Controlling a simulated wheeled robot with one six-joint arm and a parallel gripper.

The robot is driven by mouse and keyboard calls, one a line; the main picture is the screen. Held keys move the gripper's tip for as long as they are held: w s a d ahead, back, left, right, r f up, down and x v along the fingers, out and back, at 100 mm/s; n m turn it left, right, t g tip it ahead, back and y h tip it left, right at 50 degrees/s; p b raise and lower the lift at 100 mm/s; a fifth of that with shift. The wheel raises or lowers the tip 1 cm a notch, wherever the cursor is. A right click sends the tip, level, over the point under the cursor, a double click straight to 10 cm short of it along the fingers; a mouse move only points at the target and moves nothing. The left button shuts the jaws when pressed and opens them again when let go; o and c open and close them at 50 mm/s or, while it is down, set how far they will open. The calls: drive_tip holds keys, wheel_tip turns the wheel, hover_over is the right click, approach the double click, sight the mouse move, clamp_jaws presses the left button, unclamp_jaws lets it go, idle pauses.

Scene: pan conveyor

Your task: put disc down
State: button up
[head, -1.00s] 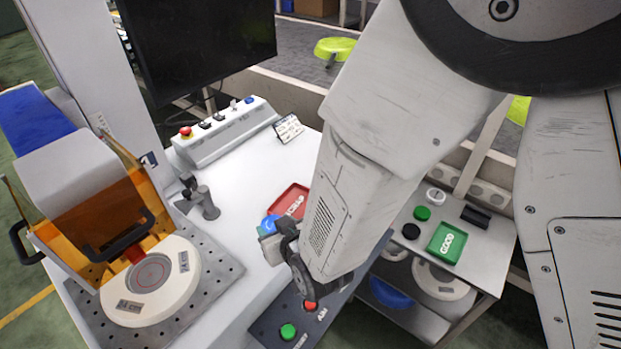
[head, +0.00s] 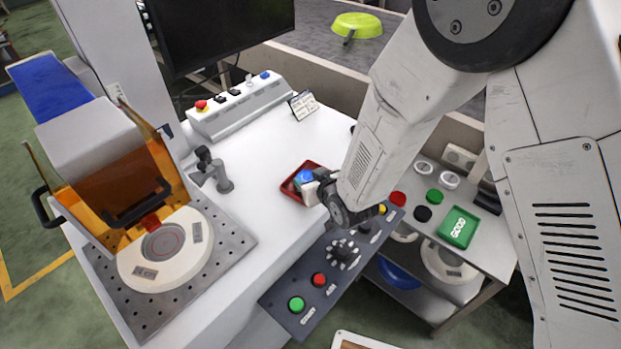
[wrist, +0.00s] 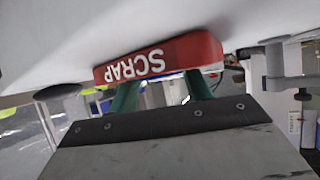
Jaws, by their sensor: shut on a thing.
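My gripper (head: 308,188) is at the red scrap tray (head: 289,189) on the white worktop. It is shut on a blue disc (head: 304,176), which shows over the tray in the head view. In the wrist view the tray's SCRAP side (wrist: 155,62) lies just beyond the two teal fingers of my gripper (wrist: 160,90). The disc is mostly hidden there, and I cannot tell whether it touches the tray floor.
A control panel (head: 292,318) with green and red buttons is at the worktop's front edge. A green GOOD tray (head: 458,228) and several loose discs sit on the right-hand table. A machine with a round plate (head: 135,275) stands at left.

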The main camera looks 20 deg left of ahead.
drive_tip(key=o, duration=1)
drive_tip(key=shift+o, duration=0.2)
drive_tip(key=shift+r, duration=0.1)
drive_tip(key=v, duration=1.2)
